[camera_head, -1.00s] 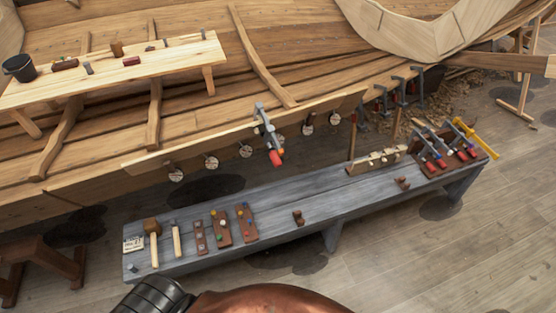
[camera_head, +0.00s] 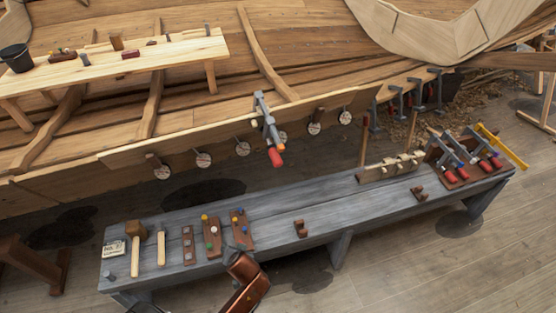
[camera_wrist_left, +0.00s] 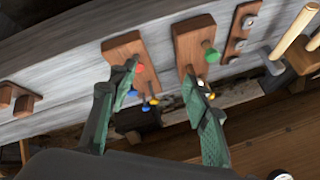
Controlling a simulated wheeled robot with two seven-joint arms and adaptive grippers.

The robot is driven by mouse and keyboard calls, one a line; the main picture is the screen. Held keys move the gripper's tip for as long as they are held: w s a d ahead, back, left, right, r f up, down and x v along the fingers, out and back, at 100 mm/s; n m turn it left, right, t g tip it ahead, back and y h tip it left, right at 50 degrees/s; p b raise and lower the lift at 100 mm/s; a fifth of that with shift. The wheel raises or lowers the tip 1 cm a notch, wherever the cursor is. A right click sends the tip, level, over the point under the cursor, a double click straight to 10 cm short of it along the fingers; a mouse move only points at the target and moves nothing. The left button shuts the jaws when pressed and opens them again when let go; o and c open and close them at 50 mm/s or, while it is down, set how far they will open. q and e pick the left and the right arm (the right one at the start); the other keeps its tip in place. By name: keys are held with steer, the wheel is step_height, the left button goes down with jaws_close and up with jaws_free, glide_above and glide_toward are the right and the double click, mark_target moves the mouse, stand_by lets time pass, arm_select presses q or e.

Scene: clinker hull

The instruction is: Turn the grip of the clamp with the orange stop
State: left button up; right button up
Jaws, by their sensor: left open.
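A grey clamp (camera_head: 267,120) is fixed over the upper edge of the hull plank (camera_head: 205,141). Its red grip (camera_head: 276,158) hangs at the lower end, with a small orange part (camera_head: 280,148) beside it. My left gripper (camera_wrist_left: 163,78) shows in the left wrist view with its two green fingers apart and nothing between them. It is over the peg boards on the grey bench, well below the clamp and apart from it. The clamp is not seen in the wrist view. My right gripper is not in view.
The grey bench (camera_head: 325,208) carries a mallet (camera_head: 136,240), peg boards (camera_head: 212,240), a small wooden block (camera_head: 300,229) and, at the right, a rack with several red-gripped clamps (camera_head: 462,160). Round pale discs (camera_head: 243,149) line the plank. Floor in front of the bench is clear.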

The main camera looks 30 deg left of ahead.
arm_select(q)
steer(key=w+a+r+n+y, duration=0.1)
steer(key=w+r+n+y, duration=0.1)
steer(key=w+r, duration=0.35)
steer(key=n+t+y, duration=0.4)
steer(key=t+y, duration=0.1)
steer(key=y, duration=0.2)
glide_toward(276, 157)
steer(key=a, duration=0.1)
steer(key=w+a+f, duration=0.1)
steer(key=a+f, duration=0.1)
steer(key=shift+w+a, duration=0.1)
steer(key=shift+w, duration=0.3)
steer(key=x, duration=0.7)
steer(key=shift+w+r+b, duration=0.2)
steer(key=shift+r+b, duration=0.15)
steer(key=shift+b, duration=0.05)
steer(key=shift+w+a, duration=0.15)
steer(key=shift+a, duration=0.05)
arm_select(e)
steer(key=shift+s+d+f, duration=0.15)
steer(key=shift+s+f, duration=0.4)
arm_select(q)
steer(key=shift+c, duration=0.3)
steer(key=c, duration=1.1)
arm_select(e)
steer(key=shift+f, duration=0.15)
